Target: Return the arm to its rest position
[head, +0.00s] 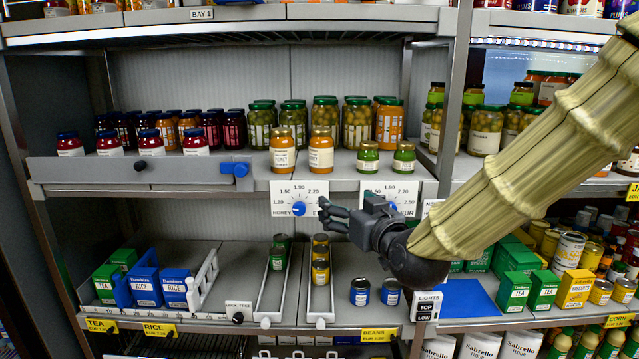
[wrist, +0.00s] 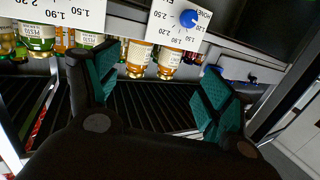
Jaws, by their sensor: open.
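My arm (head: 535,155), in a ribbed tan sleeve, reaches in from the upper right in the head view and ends in a black wrist. My gripper (head: 322,213) points left, in front of the shelving, just below and between the two price dials. Its fingers are apart with nothing between them. In the wrist view the teal-padded fingers of my gripper (wrist: 155,85) are spread wide, and the space between them is empty.
Close by are the honey price dial (head: 299,209), another dial card (head: 388,190), two honey jars (head: 321,152) and the middle shelf edge. A shelf post (head: 455,100) rises behind my arm.

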